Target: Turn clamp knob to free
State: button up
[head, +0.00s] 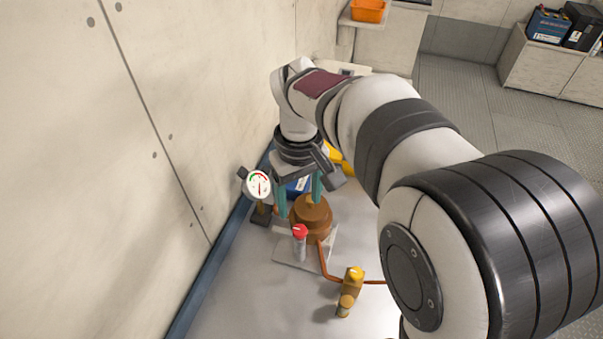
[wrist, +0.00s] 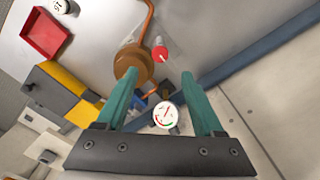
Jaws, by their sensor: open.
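A red knob (head: 299,231) with a pale mark on top sits on a short grey stem, beside a round copper-brown body (head: 312,212). I cannot tell for sure whether this is the clamp knob. The red knob (wrist: 160,53) and brown body (wrist: 133,63) also show in the wrist view, just beyond my fingertips. My gripper (head: 299,200) points down behind the brown body in the head view. In the wrist view, its teal fingers (wrist: 159,80) are apart with nothing gripped. A blue part (head: 299,186) lies partly hidden around the fingers.
A dial gauge (head: 258,184) stands close to my gripper, by the left wall. A copper pipe (head: 325,264) runs to a yellow-capped brass valve (head: 351,286). The wrist view shows a red tray (wrist: 46,36) and a yellow-and-dark block (wrist: 58,92). The white surface in front is mostly clear.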

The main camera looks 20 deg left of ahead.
notch_tip(320, 180, up, 7)
jog(key=shift+f, duration=0.1)
dwell(0.3)
